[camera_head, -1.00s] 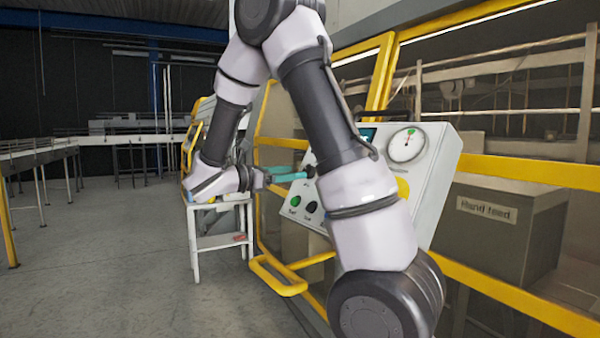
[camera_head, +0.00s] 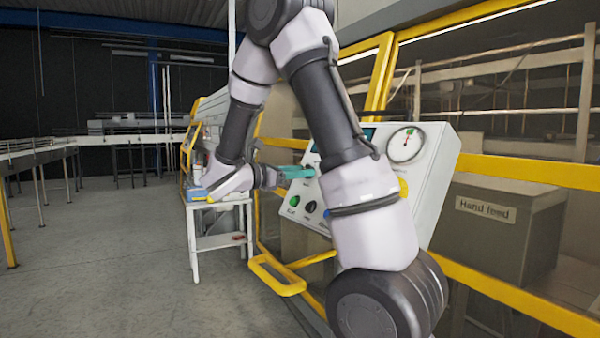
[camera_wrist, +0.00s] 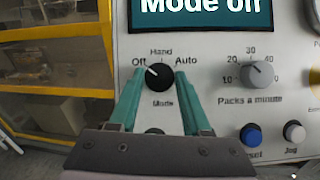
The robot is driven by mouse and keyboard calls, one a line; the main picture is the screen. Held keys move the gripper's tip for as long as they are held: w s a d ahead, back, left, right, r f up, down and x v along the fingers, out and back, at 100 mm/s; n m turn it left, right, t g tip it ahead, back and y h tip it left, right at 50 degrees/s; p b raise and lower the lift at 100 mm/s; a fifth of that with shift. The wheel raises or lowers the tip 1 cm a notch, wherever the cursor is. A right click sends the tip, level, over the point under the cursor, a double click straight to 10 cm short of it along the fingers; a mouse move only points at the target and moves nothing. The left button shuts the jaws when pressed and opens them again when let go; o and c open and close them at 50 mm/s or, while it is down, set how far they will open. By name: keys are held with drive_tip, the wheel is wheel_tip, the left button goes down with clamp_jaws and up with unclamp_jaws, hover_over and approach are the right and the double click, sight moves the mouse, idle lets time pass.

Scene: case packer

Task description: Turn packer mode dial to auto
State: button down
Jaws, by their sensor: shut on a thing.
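The mode dial (camera_wrist: 159,77) is a round black knob on the pale control panel (camera_head: 437,185). In the wrist view its white mark points up-left toward Off; Hand is printed above it and Auto at upper right. The screen (camera_wrist: 200,10) above reads "Mode off". My gripper (camera_wrist: 160,84) has its teal fingers on either side of the knob, shut on it. In the head view my gripper (camera_head: 308,172) reaches the panel from the left; the dial is hidden there behind my arm.
A packs-a-minute dial (camera_wrist: 256,75) sits right of the mode dial, with a blue button (camera_wrist: 251,135) and a grey jog button (camera_wrist: 294,131) below. Yellow guard frames (camera_head: 520,170) surround the panel. A small white table (camera_head: 218,242) stands at left.

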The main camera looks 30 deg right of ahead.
drive_tip(key=shift+m, duration=0.3)
drive_tip(key=m+g, duration=0.1)
drive_tip(key=m, duration=0.1)
drive_tip(key=m+g, duration=0.1)
drive_tip(key=m, duration=0.1)
drive_tip(key=m+g, duration=0.1)
drive_tip(key=shift+w+a+m, duration=0.1)
drive_tip(key=shift+w+m, duration=0.15)
drive_tip(key=shift+m, duration=0.15)
drive_tip(key=m+g+y, duration=0.1)
drive_tip(key=m, duration=0.2)
drive_tip(key=m+g+y, duration=0.1)
drive_tip(key=m+g, duration=0.1)
drive_tip(key=m, duration=0.1)
drive_tip(key=shift+w+r+m+g, duration=0.1)
drive_tip(key=shift+w+m+g, duration=0.1)
drive_tip(key=shift+m+g, duration=0.15)
drive_tip(key=m+y, duration=0.1)
drive_tip(key=m, duration=0.1)
drive_tip(key=m+g+y, duration=0.1)
drive_tip(key=m, duration=0.2)
drive_tip(key=shift+r+y, duration=0.15)
drive_tip(key=shift+y, duration=0.15)
drive_tip(key=m+y, duration=0.1)
drive_tip(key=m, duration=0.2)
drive_tip(key=m+y, duration=0.1)
drive_tip(key=shift+w+d+r+m+y, duration=0.1)
drive_tip(key=shift+d+r+m+y, duration=0.15)
drive_tip(key=shift+m+y, duration=0.1)
